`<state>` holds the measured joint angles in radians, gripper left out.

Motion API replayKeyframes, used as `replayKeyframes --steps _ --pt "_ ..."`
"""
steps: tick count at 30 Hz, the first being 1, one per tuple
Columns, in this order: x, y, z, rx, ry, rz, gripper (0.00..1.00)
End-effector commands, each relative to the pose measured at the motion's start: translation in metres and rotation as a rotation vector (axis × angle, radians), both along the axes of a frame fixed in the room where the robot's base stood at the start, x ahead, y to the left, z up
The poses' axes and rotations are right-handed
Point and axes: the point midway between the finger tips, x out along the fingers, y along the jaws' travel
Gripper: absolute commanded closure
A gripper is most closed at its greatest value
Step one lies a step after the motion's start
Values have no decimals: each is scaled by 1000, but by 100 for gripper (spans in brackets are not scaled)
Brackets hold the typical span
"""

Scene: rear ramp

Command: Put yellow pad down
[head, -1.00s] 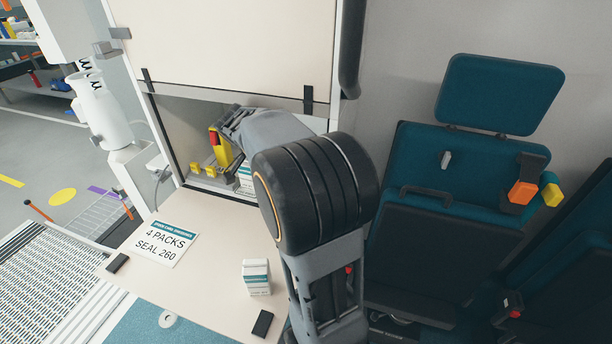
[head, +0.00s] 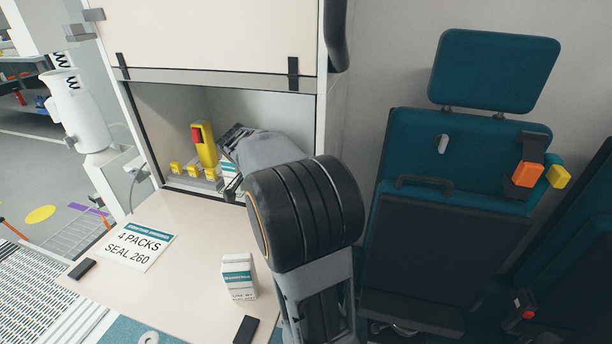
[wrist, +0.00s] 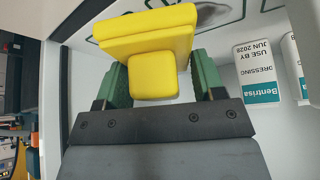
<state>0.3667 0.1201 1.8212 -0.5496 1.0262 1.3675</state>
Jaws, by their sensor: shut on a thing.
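My gripper (wrist: 153,75) is shut on a yellow pad (wrist: 145,42) in the wrist view. Its green fingers sit on either side of the pad's narrower block, and the wider part lies beyond them. A white surface with green outlines and a dark mark is behind the pad; I cannot tell whether they touch.
White dressing packs (wrist: 257,72) lie right of my gripper in the wrist view. A white box (head: 238,278) and a sign reading "4 PACKS SEAL 260" (head: 138,246) are on the worktop (head: 185,262). Teal seats (head: 445,150) stand at the right.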

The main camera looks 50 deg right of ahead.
Motion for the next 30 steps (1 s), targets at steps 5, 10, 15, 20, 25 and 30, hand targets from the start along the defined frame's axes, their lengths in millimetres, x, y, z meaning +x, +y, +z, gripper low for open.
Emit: replayKeyframes --steps 5,10,15,20,25,30 --pt "4 -52 -1 0 0 -7 56" --pt "8 -96 0 0 1 -5 56" --pt "10 -126 0 0 1 -3 56" --pt "12 -139 1 0 1 0 56" --pt "13 -145 0 0 1 0 56" --pt "13 -151 -14 1 3 1 56"
